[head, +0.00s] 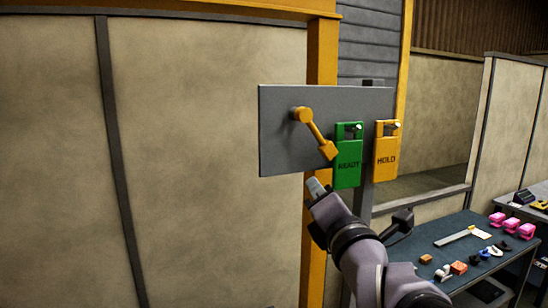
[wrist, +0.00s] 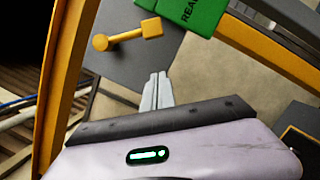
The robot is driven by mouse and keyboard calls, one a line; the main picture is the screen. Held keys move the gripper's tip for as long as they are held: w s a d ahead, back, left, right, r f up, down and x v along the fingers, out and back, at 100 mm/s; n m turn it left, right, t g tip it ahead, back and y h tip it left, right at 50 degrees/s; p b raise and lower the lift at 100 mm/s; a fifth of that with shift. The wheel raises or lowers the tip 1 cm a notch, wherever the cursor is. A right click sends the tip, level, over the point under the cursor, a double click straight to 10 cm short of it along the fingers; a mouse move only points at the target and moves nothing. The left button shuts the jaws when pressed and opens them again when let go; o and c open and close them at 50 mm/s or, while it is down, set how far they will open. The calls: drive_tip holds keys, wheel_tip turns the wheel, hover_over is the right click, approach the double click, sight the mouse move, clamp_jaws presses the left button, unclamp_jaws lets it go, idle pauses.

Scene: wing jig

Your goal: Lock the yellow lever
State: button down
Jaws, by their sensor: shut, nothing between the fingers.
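The yellow lever (head: 315,132) is on a grey panel (head: 280,125). Its round pivot is at upper left and its arm slants down to the right, ending in a block-shaped handle. In the wrist view the lever (wrist: 127,37) lies beyond my fingertips, pivot at left and handle at right. My gripper (head: 317,188) is shut and empty, below the panel's lower edge and below the lever handle, apart from it. In the wrist view my gripper (wrist: 158,78) shows its two fingers together, with a gap of panel between them and the lever.
A green READY tag (head: 347,160) hangs just right of the lever handle, and a yellow HOLD tag (head: 386,155) hangs beside it. A yellow post (head: 321,60) stands behind the panel. A bench (head: 425,240) with small parts is at lower right.

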sight(317, 135)
drive_tip(key=w+d+r+p, duration=0.2)
drive_tip(key=w+r+p, duration=0.1)
drive_tip(key=w, duration=0.3)
drive_tip(key=shift+w+d+p, duration=0.2)
drive_tip(key=shift+w+p, duration=0.1)
drive_tip(key=shift+p, duration=0.3)
drive_tip(key=shift+r, duration=0.1)
